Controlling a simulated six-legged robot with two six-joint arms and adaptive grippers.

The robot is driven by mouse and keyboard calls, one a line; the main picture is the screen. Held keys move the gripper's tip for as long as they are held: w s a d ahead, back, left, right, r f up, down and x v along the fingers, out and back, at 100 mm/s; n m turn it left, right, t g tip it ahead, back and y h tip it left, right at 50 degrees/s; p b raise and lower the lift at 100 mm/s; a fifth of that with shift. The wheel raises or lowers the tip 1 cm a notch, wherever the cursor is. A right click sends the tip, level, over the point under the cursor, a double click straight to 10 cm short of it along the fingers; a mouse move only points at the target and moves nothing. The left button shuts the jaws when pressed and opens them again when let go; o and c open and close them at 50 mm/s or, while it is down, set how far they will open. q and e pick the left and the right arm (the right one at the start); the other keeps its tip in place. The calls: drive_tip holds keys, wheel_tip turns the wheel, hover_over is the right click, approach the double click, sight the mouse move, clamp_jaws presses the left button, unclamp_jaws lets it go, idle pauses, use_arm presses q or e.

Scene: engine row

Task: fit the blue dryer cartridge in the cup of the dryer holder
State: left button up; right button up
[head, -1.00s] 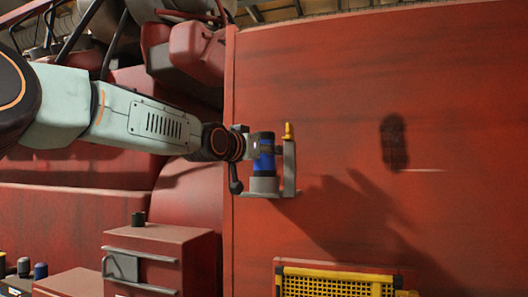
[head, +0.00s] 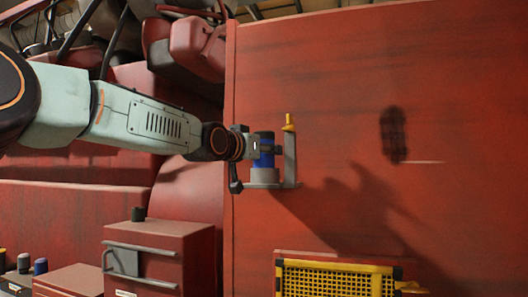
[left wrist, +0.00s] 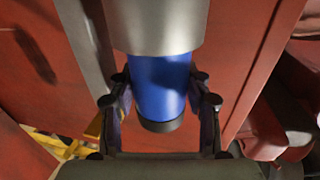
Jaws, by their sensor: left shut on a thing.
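The blue dryer cartridge (head: 264,159) stands upright in the head view, held by my left gripper (head: 264,149), which is shut on it. Its lower end goes into the grey cup of the dryer holder (head: 263,176). The holder has an upright grey back plate (head: 290,157) with a yellow piece (head: 289,122) on top. In the left wrist view, the cartridge (left wrist: 158,85) lies between both fingers and enters the wide grey cup (left wrist: 158,25), with its dark end outside. The depth inside the cup is hidden. My right gripper is not in view.
The holder stands out from a large red panel (head: 440,100). Below are a yellow mesh frame (head: 335,280) and a red drawer cabinet (head: 160,255) with a dark cylinder (head: 138,213) on it. Several small cylinders stand at the lower left. The space right of the holder is clear.

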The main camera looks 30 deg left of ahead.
use_arm(q)
drive_tip(key=shift+w+f+b, duration=0.1)
drive_tip(key=shift+f+b, duration=0.3)
drive_tip(key=shift+f, duration=0.1)
drive_tip(key=o, duration=1.4)
drive_tip(key=shift+r, duration=0.1)
